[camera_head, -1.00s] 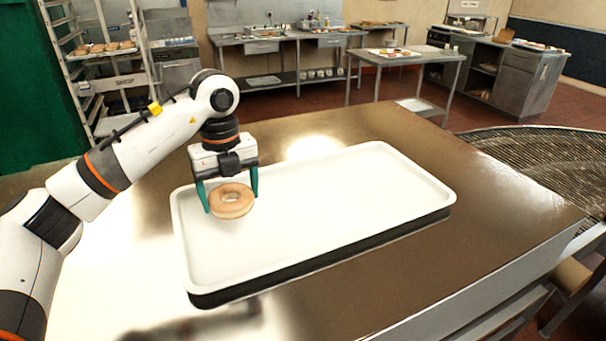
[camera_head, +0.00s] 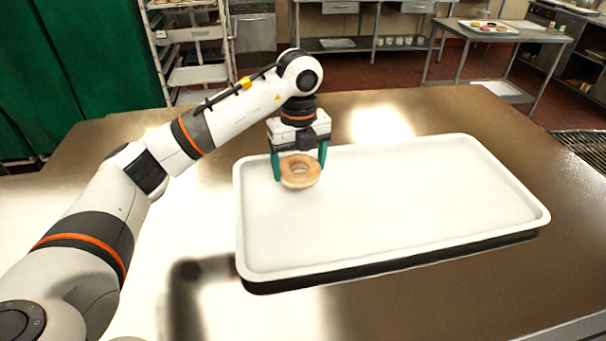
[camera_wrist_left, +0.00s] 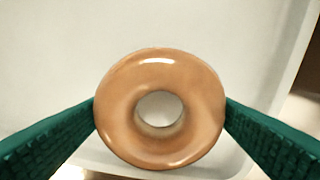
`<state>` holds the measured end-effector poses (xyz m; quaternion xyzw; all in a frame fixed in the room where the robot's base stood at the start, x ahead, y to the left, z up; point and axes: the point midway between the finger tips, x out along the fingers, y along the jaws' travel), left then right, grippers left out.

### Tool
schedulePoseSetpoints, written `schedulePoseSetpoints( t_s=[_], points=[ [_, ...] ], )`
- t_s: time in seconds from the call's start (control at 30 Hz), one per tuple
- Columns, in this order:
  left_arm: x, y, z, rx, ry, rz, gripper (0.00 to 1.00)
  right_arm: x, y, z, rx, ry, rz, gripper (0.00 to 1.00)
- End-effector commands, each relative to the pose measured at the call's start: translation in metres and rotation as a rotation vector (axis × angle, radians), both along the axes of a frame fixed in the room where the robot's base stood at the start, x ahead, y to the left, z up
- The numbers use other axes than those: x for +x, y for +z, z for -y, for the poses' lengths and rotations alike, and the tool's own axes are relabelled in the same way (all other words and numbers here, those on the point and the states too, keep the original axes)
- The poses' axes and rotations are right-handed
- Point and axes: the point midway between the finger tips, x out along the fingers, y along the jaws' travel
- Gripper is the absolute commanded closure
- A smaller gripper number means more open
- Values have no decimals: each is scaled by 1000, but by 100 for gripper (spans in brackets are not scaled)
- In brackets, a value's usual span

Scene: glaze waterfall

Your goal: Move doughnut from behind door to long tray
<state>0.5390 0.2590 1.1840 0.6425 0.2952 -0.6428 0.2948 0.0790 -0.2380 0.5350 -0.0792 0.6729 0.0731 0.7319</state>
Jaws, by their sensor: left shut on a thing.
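A glazed tan ring doughnut (camera_head: 300,172) is held between the green fingers of my left gripper (camera_head: 299,164), over the left back part of the long white tray (camera_head: 420,215). In the left wrist view the doughnut (camera_wrist_left: 158,82) shows whole, with a green finger (camera_wrist_left: 97,118) touching each side. The pale tray surface (camera_wrist_left: 60,60) lies beyond it. I cannot tell whether the doughnut touches the tray. The rest of the tray is empty. My right gripper is out of view.
The tray stands on a shiny metal table (camera_head: 390,110) with bare surface around it. A green door or curtain (camera_head: 90,70) and a wheeled rack (camera_head: 195,50) are behind at the left. Another table (camera_head: 500,35) with a tray of food is at the back right.

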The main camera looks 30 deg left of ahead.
Motion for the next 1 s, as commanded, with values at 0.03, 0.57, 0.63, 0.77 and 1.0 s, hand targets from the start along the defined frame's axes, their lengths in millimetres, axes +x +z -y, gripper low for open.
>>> schedulePoseSetpoints(
  t_s=[0.03,0.57,0.63,0.77,1.0],
  points=[
    [0,-1,0,0,0,0,41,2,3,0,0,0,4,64],
    [0,-40,-1,0,-1,3,41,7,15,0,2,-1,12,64],
    [0,-41,0,1,-1,2,41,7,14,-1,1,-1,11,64],
    [0,-42,0,1,-1,2,7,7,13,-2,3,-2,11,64],
    [0,-42,0,1,-1,2,0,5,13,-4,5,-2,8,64]
  ],
)
